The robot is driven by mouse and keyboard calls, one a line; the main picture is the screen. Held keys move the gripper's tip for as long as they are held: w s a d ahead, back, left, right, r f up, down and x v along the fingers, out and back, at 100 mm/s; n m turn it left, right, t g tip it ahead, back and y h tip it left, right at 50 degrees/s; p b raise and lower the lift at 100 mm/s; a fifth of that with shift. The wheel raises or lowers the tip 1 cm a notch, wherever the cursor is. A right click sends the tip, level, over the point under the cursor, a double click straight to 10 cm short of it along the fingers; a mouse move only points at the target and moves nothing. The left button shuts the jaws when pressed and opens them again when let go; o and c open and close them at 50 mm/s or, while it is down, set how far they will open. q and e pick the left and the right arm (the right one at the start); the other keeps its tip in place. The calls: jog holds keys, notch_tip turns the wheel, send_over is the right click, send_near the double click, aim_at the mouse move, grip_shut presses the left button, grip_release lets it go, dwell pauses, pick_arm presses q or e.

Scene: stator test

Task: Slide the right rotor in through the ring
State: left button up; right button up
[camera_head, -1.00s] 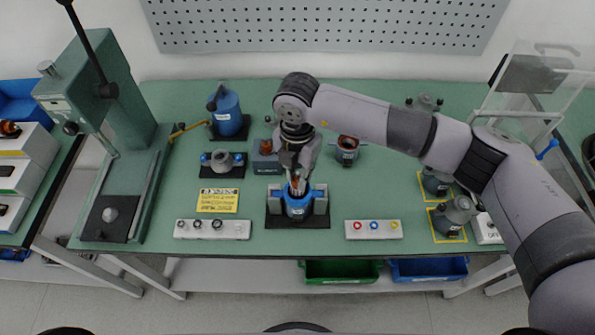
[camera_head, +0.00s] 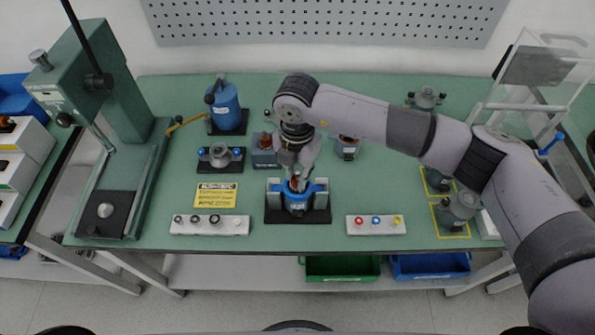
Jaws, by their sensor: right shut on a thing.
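My right gripper (camera_head: 296,180) points straight down at the middle of the bench, shut on the rotor (camera_head: 295,186). Only a small coppery-grey bit of the rotor shows below the fingers. It is directly over the blue ring (camera_head: 297,207), which stands upright between the two grey jaws of a fixture on a black base plate (camera_head: 297,219). The rotor's lower part is hidden at the ring's mouth, and I cannot tell how deep it sits or whether it touches the wall. My left gripper is not in view.
A green press (camera_head: 100,90) stands at left.

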jog(key=shift+f, duration=0.1)
jog(key=o, duration=1)
notch_tip(320, 180, up, 12)
jog(key=shift+a, duration=0.1)
dwell(0.9)
